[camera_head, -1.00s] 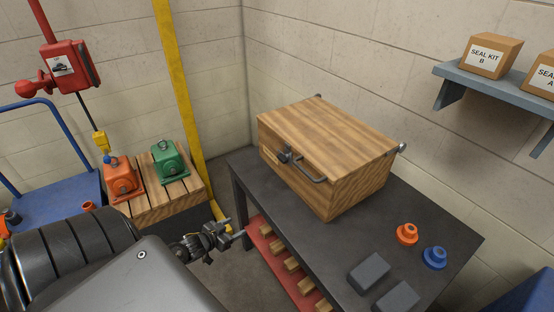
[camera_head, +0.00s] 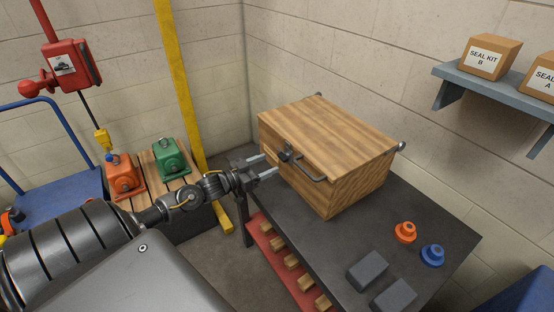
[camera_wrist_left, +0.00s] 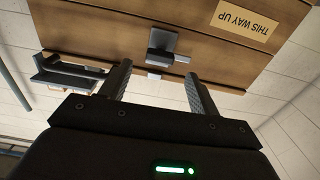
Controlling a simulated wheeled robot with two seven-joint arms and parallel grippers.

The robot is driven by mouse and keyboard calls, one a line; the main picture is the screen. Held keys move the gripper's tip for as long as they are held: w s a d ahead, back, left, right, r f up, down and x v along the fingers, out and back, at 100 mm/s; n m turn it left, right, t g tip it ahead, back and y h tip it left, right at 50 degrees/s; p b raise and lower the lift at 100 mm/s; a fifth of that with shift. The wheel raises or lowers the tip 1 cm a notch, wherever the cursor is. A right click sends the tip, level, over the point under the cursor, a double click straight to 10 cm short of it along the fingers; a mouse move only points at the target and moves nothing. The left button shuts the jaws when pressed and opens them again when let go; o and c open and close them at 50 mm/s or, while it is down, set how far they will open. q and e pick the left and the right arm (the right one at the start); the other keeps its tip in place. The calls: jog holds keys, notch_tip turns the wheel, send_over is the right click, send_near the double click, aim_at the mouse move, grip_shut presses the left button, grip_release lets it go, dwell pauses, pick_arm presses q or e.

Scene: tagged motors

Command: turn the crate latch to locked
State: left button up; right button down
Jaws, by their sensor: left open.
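The wooden crate (camera_head: 335,150) sits closed on the dark table. The crate front (camera_wrist_left: 110,30) carries a "THIS WAY UP" label (camera_wrist_left: 245,22), upside down in that view. My right gripper is out of view.
The dark table (camera_head: 330,240) also bears an orange part (camera_head: 405,233), a blue part (camera_head: 432,255) and two grey blocks (camera_head: 367,271). Orange and green motors (camera_head: 170,158) stand on a pallet at left. A yellow post (camera_head: 180,90) rises behind my left arm.

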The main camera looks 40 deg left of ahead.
aim_at(280, 158)
pick_arm(q)
jog(key=x, duration=0.5)
jog(key=c, duration=1)
